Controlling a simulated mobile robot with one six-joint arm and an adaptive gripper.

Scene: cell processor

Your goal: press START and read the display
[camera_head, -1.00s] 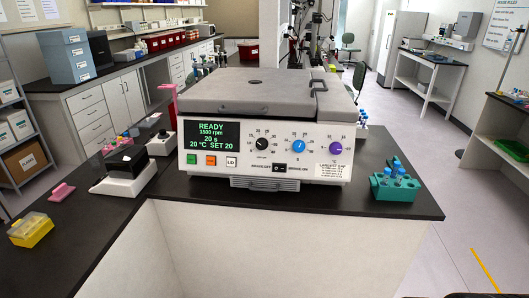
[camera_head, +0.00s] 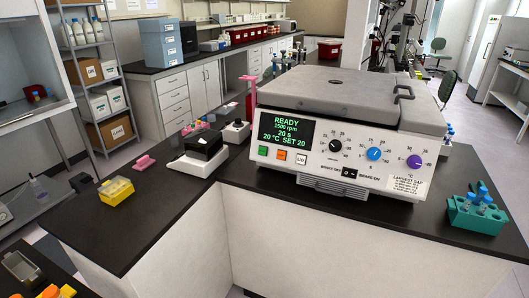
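The cell processor (camera_head: 325,180) is a white and grey centrifuge-like machine on the black bench, with its grey lid (camera_head: 350,95) closed. Its display (camera_head: 286,129) is lit in green and reads READY, 1500 rpm, 20 s, 20 °C SET 20. Below the display are a green button (camera_head: 263,151), an orange button (camera_head: 281,155) and a white button (camera_head: 301,159). The small labels on the green and orange buttons are too small to read; the white one seems to read LID. Three knobs, black, blue and purple, sit to the right. My gripper is not in view.
A teal rack (camera_head: 472,212) with blue-capped tubes stands right of the machine. A small black-and-white device (camera_head: 198,154) and a yellow box (camera_head: 116,190) stand to its left. The black bench top (camera_head: 150,215) is bare at front left. Floor shows at far right.

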